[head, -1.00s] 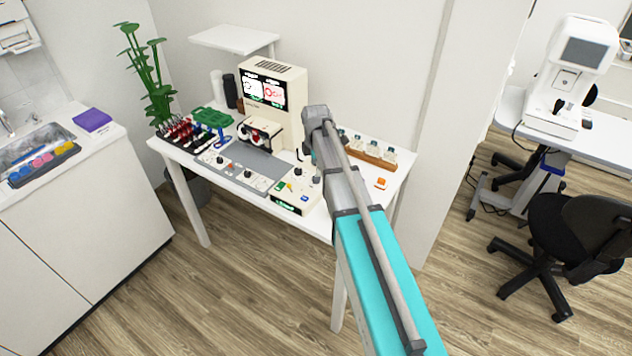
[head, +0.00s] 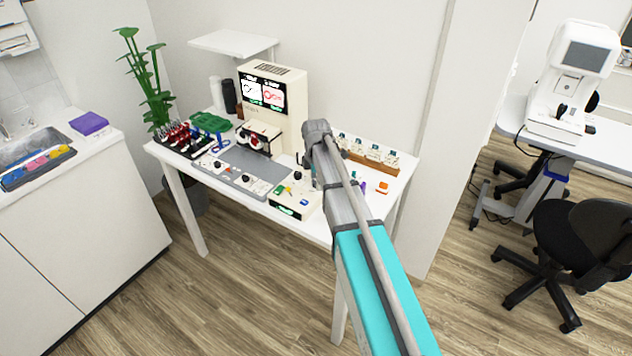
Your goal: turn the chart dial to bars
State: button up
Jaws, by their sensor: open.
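A grey and white control panel (head: 233,177) with several black knobs lies along the table's front edge. One black knob (head: 246,178) stands near its right end and another (head: 217,164) near its left part. The labels are too small to read, so I cannot tell which knob is the chart dial or where it points. A cream device (head: 296,105) behind the panel has a screen (head: 264,94) with two lit pictures, one with red marks. My arm reaches over the right part of the table. My gripper is hidden behind the arm's end.
A cream box (head: 293,204) with small controls and a green display stands right of the panel, close to my arm. A wooden rack (head: 372,157) and an orange item (head: 383,187) are at the right. Red-topped bottles (head: 180,136) and a plant (head: 150,85) are at the left.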

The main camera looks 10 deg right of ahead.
grip_shut()
jog(key=shift+m, duration=0.4)
jog(key=m, duration=1)
jog(key=shift+m, duration=0.3)
jog(key=m, duration=1.2)
jog(key=shift+s+d, duration=0.1)
